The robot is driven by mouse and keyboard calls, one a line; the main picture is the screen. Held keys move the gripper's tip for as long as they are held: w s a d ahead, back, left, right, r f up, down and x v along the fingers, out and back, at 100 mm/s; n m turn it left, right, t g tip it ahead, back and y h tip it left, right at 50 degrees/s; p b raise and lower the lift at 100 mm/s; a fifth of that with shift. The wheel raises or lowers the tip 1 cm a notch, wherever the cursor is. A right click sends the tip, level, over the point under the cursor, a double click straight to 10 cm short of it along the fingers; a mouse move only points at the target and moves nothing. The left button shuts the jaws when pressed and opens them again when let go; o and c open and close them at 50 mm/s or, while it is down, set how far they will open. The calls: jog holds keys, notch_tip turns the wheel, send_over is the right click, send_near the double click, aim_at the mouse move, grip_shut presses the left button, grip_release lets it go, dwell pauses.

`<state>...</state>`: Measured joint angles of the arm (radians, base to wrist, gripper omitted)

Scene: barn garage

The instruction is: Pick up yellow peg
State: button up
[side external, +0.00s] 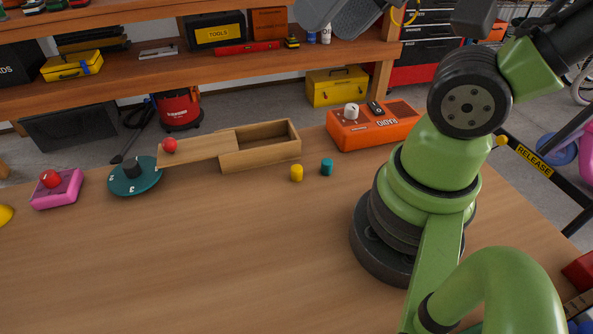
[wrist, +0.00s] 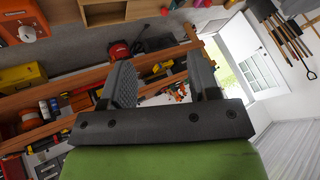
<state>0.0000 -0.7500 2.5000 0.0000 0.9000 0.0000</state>
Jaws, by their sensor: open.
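The wrist view looks across the room at shelves and a door, and I cannot make out the yellow peg there. In the side external view, only a dark part at the top edge may belong to my gripper, high above the table.
A wooden box (side external: 262,161) with its lid slid left stands behind the pegs; a red ball handle (side external: 170,145) is on the lid. An orange radio box (side external: 374,129) is behind right. A teal dial (side external: 134,180) and pink button box (side external: 56,190) are left. The front table (side external: 200,260) is clear.

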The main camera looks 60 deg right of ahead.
dwell(0.5)
jog(key=n+g+h, duration=0.2)
jog(key=n+g, duration=0.5)
jog(key=n, duration=0.2)
send_over(297, 168)
jog(key=f, duration=2.5)
jog(key=shift+w+d+f, duration=0.25)
jog(key=shift+w+f, duration=0.05)
jog(key=shift+f, duration=0.05)
jog(key=shift+s+a+f, duration=0.1)
jog(key=shift+s+f, duration=0.05)
jog(key=shift+f, duration=1.2)
jog(key=shift+s+a+f, duration=0.1)
jog(key=shift+f, duration=1.25)
jog(key=shift+c, duration=0.5)
jog(key=c, duration=0.9)
